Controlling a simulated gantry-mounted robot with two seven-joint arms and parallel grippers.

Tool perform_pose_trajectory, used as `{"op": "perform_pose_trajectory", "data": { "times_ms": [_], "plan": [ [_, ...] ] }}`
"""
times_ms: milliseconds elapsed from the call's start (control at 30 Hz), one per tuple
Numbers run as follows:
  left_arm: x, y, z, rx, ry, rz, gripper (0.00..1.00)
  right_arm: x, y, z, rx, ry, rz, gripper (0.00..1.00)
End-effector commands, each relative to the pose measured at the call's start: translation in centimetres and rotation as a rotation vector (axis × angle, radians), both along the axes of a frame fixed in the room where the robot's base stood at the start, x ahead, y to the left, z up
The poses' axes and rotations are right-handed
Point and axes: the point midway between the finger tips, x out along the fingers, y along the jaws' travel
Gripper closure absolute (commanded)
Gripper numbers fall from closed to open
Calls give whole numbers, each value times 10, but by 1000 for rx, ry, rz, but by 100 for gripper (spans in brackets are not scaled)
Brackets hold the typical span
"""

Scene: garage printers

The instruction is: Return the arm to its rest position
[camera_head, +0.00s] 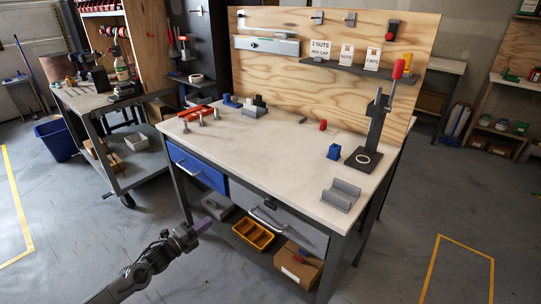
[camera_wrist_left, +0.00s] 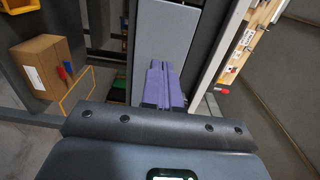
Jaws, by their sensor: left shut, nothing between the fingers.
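My left arm comes in from the bottom left of the head view. Its gripper (camera_head: 203,224), with purple fingertips, is low in front of the workbench (camera_head: 290,150), below the tabletop and near the blue drawer (camera_head: 198,167). In the left wrist view the purple fingers (camera_wrist_left: 164,84) are together with nothing between them. The grey drawer (camera_head: 278,217) is to the right of the gripper in the head view. My right arm and gripper are not in view.
A yellow bin (camera_head: 253,233) and a cardboard box (camera_head: 298,265) sit on the bench's lower shelf; the box also shows in the left wrist view (camera_wrist_left: 38,60). A press stand (camera_head: 371,132) is on the tabletop. A cart (camera_head: 130,160) stands at left. The floor in front is clear.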

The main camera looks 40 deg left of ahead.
Motion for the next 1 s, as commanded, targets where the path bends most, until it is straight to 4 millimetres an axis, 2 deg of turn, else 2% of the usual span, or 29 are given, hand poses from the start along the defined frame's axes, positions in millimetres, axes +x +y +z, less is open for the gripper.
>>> {"op": "perform_pose_trajectory", "data": {
  "times_ms": [67,167,233,367,500,600,700,833,1000],
  "plan": [
    [-6,-2,1,-8,14,1,100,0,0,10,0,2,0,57],
    [-22,-15,-12,-52,51,7,100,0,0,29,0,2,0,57],
    [-37,-43,-18,-109,71,-5,100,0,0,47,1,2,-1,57],
    [-61,-122,-10,-251,102,-33,100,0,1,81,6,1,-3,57],
    [-90,-217,15,-496,248,39,100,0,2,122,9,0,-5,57],
    [-110,-267,37,-670,385,126,100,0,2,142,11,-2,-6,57],
    [-131,-303,62,-824,520,222,100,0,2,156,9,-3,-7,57],
    [-161,-333,94,-990,689,363,100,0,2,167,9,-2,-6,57],
    [-198,-350,119,-1118,869,546,100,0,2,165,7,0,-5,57]
  ]
}}
